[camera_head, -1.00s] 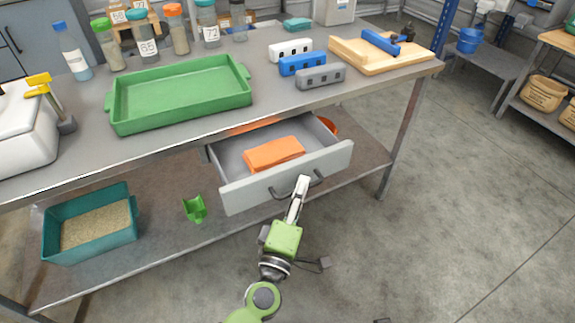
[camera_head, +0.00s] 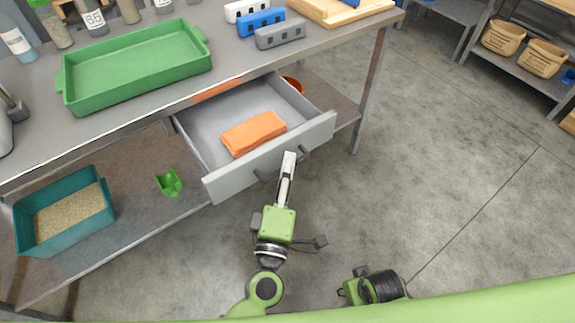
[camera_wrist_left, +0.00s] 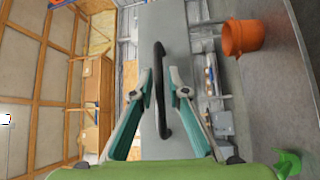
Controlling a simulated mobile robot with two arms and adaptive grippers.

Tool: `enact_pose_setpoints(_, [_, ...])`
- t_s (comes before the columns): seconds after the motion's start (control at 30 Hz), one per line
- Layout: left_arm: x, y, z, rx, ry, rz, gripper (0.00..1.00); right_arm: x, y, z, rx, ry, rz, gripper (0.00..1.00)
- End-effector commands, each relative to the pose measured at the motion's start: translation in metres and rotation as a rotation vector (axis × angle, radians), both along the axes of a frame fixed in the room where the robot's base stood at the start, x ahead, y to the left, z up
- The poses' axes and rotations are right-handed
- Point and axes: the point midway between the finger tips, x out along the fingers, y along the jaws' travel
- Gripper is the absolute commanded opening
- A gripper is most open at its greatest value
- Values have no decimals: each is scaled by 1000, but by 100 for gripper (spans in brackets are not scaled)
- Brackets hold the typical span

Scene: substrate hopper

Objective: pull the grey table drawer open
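The grey table drawer (camera_head: 270,159) stands well open under the tabletop, with an orange folded item (camera_head: 254,132) inside. Its dark bar handle (camera_head: 304,153) is on the front panel. My left gripper (camera_head: 289,158) is at the handle. In the left wrist view the handle (camera_wrist_left: 160,60) runs between the two fingers of my left gripper (camera_wrist_left: 160,88), which are drawn together around it; slight gaps seem to show beside the bar. Part of my right arm shows at the bottom of the head view; its fingers cannot be made out.
A green tray (camera_head: 140,62) and several coloured blocks stand on the tabletop. A teal bin (camera_head: 62,212) and a green scoop (camera_head: 169,183) are on the lower shelf. An orange pot (camera_wrist_left: 243,37) shows beside the drawer. The floor in front is clear.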

Motion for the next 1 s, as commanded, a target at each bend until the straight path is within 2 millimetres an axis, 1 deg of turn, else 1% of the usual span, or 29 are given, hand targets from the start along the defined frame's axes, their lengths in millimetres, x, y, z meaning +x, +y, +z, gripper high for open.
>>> enact_pose_setpoints(0.27, [0, 0, 0, 0, 0, -1, 15, 1, -1, 0, -1, -1, -1, 40])
enact_pose_setpoints(0.37, [-6, 2, -1, 2, 1, -1, 15, 1, -1, 0, 0, -1, -2, 40])
enact_pose_setpoints(0.47, [-19, 5, -4, 2, 3, -1, 15, 1, -1, 0, -1, -1, -1, 40])
enact_pose_setpoints(0.8, [-88, 22, -13, 2, 4, -2, 15, 0, -1, 0, -1, 0, -1, 40])
enact_pose_setpoints(0.9, [-101, 26, -15, 2, 3, -1, 15, 0, -1, 0, -1, 0, -1, 40])
enact_pose_setpoints(1.0, [-110, 29, -15, 1, 1, -1, 15, 0, -1, 0, -1, 0, -1, 40])
